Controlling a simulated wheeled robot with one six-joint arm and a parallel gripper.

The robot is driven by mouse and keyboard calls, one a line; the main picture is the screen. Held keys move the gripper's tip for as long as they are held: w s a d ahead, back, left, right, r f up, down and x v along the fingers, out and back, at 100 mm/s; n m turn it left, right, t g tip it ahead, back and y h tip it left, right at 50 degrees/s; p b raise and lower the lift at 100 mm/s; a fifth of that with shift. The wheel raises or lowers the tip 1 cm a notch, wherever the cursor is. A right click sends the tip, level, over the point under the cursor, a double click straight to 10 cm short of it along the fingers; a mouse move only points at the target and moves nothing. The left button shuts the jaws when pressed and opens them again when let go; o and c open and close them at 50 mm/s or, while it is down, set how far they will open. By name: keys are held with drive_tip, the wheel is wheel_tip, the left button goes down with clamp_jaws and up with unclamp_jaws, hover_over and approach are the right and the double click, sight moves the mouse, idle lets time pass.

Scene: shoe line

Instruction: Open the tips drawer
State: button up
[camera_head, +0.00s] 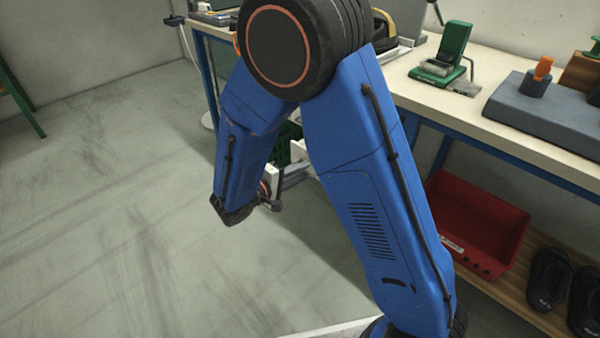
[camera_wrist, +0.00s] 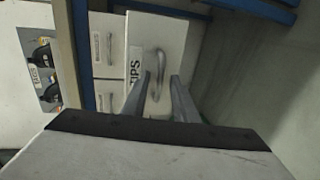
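A white drawer edge (camera_head: 297,172) and something green (camera_head: 287,143) show there.
Smaller pale drawers (camera_wrist: 104,45) adjoin the tips drawer beside blue frame bars. The workbench (camera_head: 405,83) carries a green device (camera_head: 452,45) and a grey block (camera_head: 540,110). A red crate (camera_head: 478,220) and black shoes (camera_head: 548,278) sit on the lower shelf. Floor at left is clear.

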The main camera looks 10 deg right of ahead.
drive_tip(key=v, duration=1.7)
drive_tip(key=shift+a+r, duration=0.15)
drive_tip(key=shift+s, duration=0.15)
drive_tip(key=s+d+r+m+g+y, duration=0.2)
drive_tip(key=d+r+g, duration=0.15)
drive_tip(key=d, duration=0.65)
drive_tip(key=s+d+r+m+g+y, duration=0.2)
drive_tip(key=s+d+r+g, duration=0.15)
drive_tip(key=d, duration=0.65)
drive_tip(key=s+d+r+m+t+y, duration=0.2)
drive_tip(key=s+d+r+y, duration=0.3)
drive_tip(key=s+d+y, duration=0.4)
drive_tip(key=shift+s+d+m+t, duration=0.2)
drive_tip(key=shift+s+m+t, duration=0.25)
drive_tip(key=shift+s, duration=1.65)
